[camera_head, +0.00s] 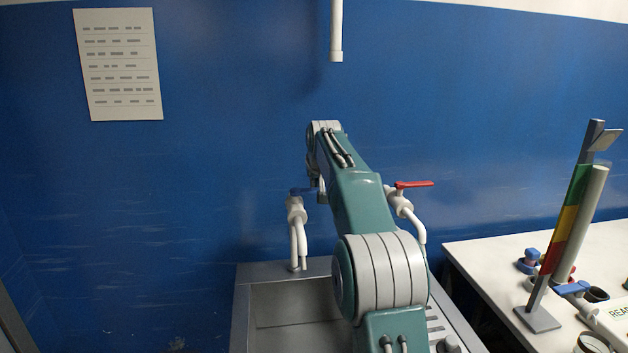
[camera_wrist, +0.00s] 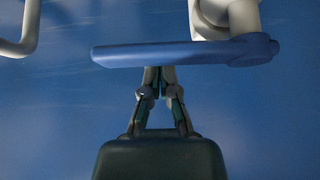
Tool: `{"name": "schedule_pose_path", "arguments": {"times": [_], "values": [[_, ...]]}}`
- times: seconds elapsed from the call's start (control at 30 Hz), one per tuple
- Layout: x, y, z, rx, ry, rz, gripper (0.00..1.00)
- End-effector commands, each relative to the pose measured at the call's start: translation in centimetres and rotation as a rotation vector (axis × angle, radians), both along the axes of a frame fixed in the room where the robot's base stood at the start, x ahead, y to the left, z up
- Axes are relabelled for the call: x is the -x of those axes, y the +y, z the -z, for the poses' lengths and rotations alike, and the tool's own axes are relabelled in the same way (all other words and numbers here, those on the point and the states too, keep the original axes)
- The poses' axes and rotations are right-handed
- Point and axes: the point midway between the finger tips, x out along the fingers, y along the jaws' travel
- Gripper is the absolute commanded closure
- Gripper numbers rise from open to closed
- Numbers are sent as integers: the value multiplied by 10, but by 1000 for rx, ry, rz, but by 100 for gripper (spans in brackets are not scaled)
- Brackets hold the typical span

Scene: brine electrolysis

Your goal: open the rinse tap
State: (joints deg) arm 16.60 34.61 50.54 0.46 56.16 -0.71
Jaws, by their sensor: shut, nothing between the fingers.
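A white tap with a blue lever (camera_head: 299,191) stands at the back left of a grey metal sink (camera_head: 243,300). A second white tap with a red lever (camera_head: 414,184) stands at the back right. In the wrist view the blue lever (camera_wrist: 165,54) lies across the picture below its white tap body (camera_wrist: 228,14). My gripper (camera_wrist: 159,78) is shut and empty, with its fingertips right at the lever's lower edge. I cannot tell whether they touch. In the head view my arm hides most of the gripper and part of the sink.
A white bench (camera_head: 480,247) stands at the right, bearing a stand with a green, yellow and red strip (camera_head: 566,230) and small items. A white pipe (camera_head: 336,30) hangs from above. A printed sheet (camera_head: 118,65) is on the blue wall (camera_head: 200,150), close behind the sink.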

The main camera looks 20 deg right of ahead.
Motion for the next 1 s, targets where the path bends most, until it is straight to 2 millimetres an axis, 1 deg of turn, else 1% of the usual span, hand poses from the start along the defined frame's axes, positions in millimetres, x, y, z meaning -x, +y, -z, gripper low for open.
{"name": "schedule_pose_path", "arguments": {"times": [0.1,0.23,0.67,1.0], "values": [[8,2,0,0,0,0,100],[12,3,0,0,0,0,100],[13,4,0,0,0,3,100],[17,4,1,0,1,64,100]]}}
